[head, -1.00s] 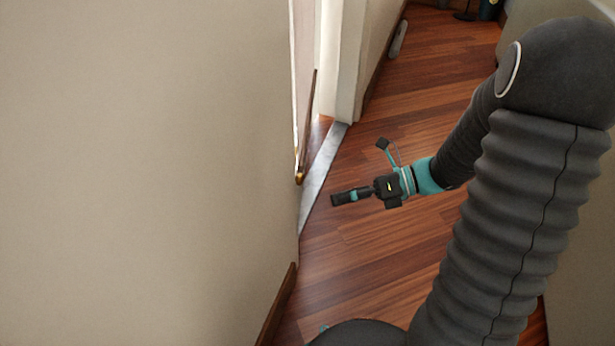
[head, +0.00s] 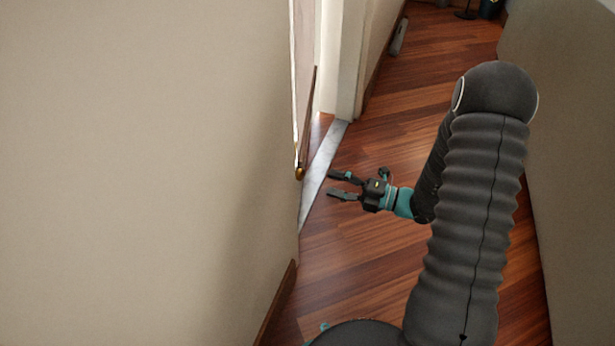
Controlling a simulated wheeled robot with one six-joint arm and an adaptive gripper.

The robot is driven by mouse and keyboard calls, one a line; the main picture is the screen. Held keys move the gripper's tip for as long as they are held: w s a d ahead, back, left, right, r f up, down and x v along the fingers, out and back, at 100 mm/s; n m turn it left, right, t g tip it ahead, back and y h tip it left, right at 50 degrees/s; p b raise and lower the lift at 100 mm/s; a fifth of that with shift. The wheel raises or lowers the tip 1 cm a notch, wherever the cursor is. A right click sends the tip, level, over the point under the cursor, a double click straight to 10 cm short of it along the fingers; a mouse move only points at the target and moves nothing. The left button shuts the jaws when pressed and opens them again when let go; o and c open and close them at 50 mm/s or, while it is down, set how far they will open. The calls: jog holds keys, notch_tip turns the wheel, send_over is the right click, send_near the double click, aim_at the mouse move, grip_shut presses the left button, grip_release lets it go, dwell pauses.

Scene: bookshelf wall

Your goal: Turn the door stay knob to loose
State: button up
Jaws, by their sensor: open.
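A small brass knob (head: 299,173) shows in the head view at the low edge of the door leaf, just past the corner of the near wall. It is too small to tell which way it is turned. My gripper (head: 331,185) is to the right of the knob and a little lower in the picture, pointing left with its two fingers spread and nothing between them. A visible gap separates the fingertips from the knob. The door (head: 305,118) is seen nearly edge-on, and most of it is hidden behind the near wall.
The near beige wall (head: 150,170) fills the left side, with a dark baseboard (head: 276,305). A pale stone threshold (head: 321,172) lies in the doorway beside the white frame (head: 347,60). The wood floor (head: 370,260) around my gripper is clear. A beige surface (head: 570,120) stands at right.

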aim_at(302, 175)
jog(key=x, duration=0.8)
